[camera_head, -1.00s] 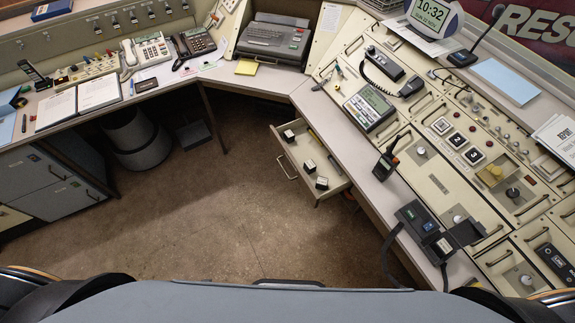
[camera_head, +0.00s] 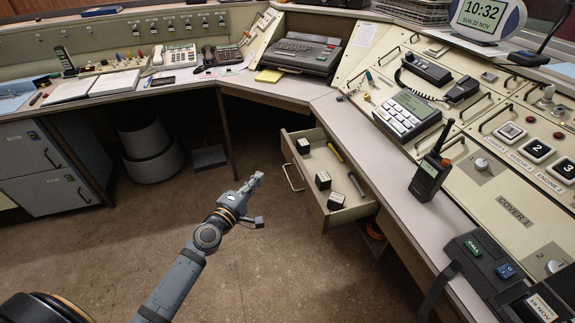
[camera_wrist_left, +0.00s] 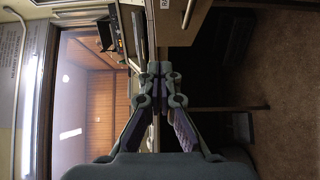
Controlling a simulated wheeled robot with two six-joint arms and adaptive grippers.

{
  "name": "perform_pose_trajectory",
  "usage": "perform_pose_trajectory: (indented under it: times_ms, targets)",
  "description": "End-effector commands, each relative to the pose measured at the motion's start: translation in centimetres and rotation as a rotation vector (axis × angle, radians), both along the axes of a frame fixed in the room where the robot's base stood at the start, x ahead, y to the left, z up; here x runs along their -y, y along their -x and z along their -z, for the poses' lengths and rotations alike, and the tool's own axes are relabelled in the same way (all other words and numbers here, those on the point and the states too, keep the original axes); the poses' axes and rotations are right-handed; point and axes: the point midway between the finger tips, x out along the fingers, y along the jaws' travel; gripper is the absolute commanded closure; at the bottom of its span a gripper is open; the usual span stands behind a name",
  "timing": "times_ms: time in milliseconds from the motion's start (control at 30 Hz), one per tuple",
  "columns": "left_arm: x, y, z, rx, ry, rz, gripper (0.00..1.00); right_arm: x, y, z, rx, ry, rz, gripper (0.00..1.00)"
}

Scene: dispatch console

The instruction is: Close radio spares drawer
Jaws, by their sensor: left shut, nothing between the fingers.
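The radio spares drawer (camera_head: 325,219) stands pulled out from under the right-hand desk in the head view. Several small black-and-white boxes lie in it, with a yellow-and-dark pen-like item and a dark one. Its bar handle (camera_head: 291,178) is on the front, which faces left. My left gripper (camera_head: 256,178) is shut and empty, in the air to the left of the drawer and apart from the handle in the picture. In the left wrist view the closed fingers (camera_wrist_left: 160,68) show in the middle, with the scene turned sideways. My right gripper is out of view.
The right-hand desk (camera_head: 345,120) runs along above the drawer, with a handheld radio (camera_head: 431,172) standing on it. A blue-grey cabinet (camera_head: 45,165) stands at the left. The brown floor (camera_head: 300,270) before the drawer is clear.

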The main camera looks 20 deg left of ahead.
Motion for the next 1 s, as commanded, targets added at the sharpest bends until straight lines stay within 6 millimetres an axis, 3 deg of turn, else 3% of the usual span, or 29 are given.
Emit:
perform_pose_trajectory:
  times_ms: [267, 500, 700, 1000]
  targets:
    - [1.0, -4.9, -0.3, 0.003, 0.003, -0.001, 1.00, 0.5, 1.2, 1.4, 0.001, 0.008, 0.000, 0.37]
    - [1.9, -9.8, -0.1, 0.000, 0.000, 0.000, 1.00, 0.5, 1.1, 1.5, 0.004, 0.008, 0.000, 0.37]
    - [4.5, -11.3, 0.0, -0.001, 0.001, 0.000, 1.00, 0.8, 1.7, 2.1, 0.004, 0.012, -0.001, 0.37]
    - [5.2, -11.7, 0.0, -0.001, -0.003, 0.000, 1.00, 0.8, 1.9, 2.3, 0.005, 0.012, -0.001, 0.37]
